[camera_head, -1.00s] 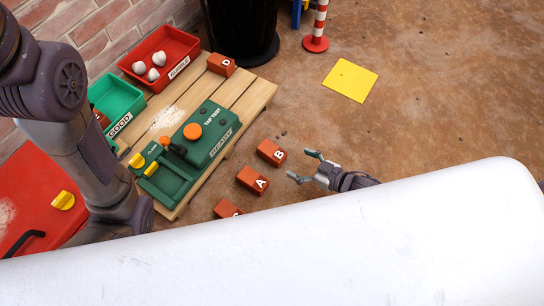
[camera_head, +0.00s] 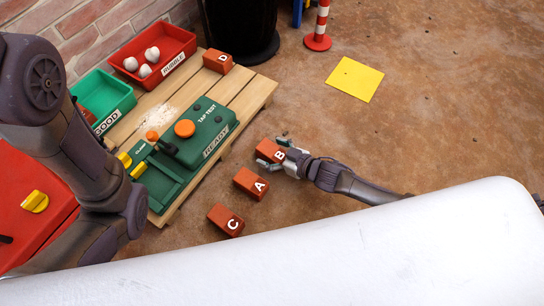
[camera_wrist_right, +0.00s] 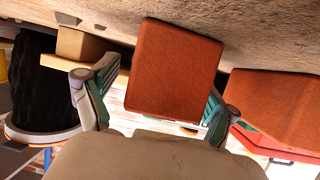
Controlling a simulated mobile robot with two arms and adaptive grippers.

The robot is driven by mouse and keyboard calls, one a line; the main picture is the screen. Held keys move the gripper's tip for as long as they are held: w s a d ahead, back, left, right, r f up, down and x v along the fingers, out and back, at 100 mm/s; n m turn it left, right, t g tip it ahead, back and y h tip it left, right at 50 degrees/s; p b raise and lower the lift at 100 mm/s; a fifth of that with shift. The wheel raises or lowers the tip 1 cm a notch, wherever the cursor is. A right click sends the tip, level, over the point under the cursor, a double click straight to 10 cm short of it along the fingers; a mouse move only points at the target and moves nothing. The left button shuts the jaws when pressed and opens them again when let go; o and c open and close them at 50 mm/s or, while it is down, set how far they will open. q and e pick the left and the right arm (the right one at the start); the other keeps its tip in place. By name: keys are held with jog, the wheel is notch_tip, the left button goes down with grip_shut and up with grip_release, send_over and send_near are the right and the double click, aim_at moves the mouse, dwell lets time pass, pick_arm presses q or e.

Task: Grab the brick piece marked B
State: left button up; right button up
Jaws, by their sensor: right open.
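The brown-red brick marked B (camera_head: 270,149) lies on the floor right of the wooden pallet. My right gripper (camera_head: 273,150) is at it, its open fingers on either side of the brick. In the right wrist view a brick face (camera_wrist_right: 175,70) fills the space between the two spread fingers (camera_wrist_right: 152,105); I cannot tell whether the fingers touch it. Brick A (camera_head: 251,183) and brick C (camera_head: 226,219) lie nearer me in a row with B. Brick D (camera_head: 218,62) sits on the pallet's far corner. My left gripper is out of view.
The wooden pallet (camera_head: 259,88) carries a green tap-test device (camera_head: 207,132), a red rubble tray (camera_head: 184,45) and a green tray (camera_head: 121,92). In the wrist view another brick (camera_wrist_right: 270,105) is close beside the right finger.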

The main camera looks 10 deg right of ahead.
jog(key=c, duration=1.6)
jog(key=shift+r, duration=0.1)
jog(key=shift+c, duration=0.2)
